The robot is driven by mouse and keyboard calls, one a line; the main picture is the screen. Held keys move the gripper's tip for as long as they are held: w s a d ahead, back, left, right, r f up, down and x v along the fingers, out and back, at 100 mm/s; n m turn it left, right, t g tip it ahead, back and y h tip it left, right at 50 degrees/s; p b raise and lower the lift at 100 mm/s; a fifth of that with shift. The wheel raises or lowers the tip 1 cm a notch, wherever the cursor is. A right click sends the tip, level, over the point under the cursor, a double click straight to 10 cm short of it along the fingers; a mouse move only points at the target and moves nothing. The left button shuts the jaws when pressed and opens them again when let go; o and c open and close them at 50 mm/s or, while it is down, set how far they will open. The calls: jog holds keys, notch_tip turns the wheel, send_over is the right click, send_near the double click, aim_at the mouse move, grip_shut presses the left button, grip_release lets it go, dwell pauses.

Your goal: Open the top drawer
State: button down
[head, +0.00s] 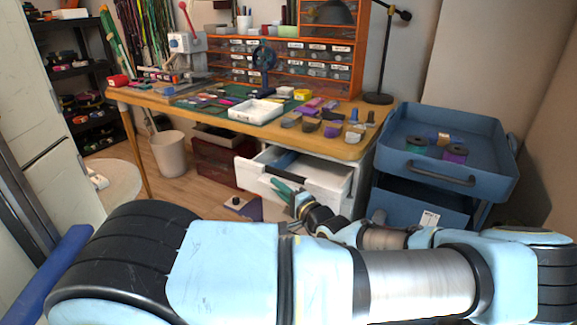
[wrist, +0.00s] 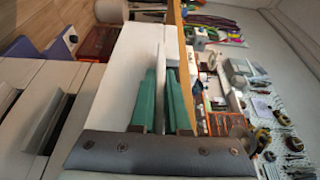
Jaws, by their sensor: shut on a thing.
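The white top drawer (head: 328,201) under the wooden desk is pulled out, and its open inside shows in the head view. My gripper (head: 283,191), with green fingers, is at the drawer's front face. In the wrist view my gripper (wrist: 163,105) has its two green fingers on either side of a thin pale strip, which looks like the drawer's handle, and is shut on it. The white drawer front (wrist: 112,90) lies beside the fingers there. My arm hides the lower part of the drawer unit in the head view.
The wooden desk (head: 345,150) holds a white tray (head: 256,111), several small items and an orange-framed organizer (head: 329,52). A blue cart (head: 476,180) with spools stands close on the right. A white bin (head: 168,153) stands on the floor to the left.

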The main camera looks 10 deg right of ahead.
jog(key=s+a+p, duration=0.7)
jog(key=s, duration=0.3)
jog(key=shift+s+a+p, duration=0.15)
jog(key=shift+a+p, duration=0.15)
jog(key=shift+a, duration=0.1)
jog(key=c, duration=0.9)
grip_release()
jog(key=b+v, duration=0.2)
jog(key=v, duration=0.8)
jog(key=shift+s+d, duration=0.2)
jog(key=shift+s, duration=0.15)
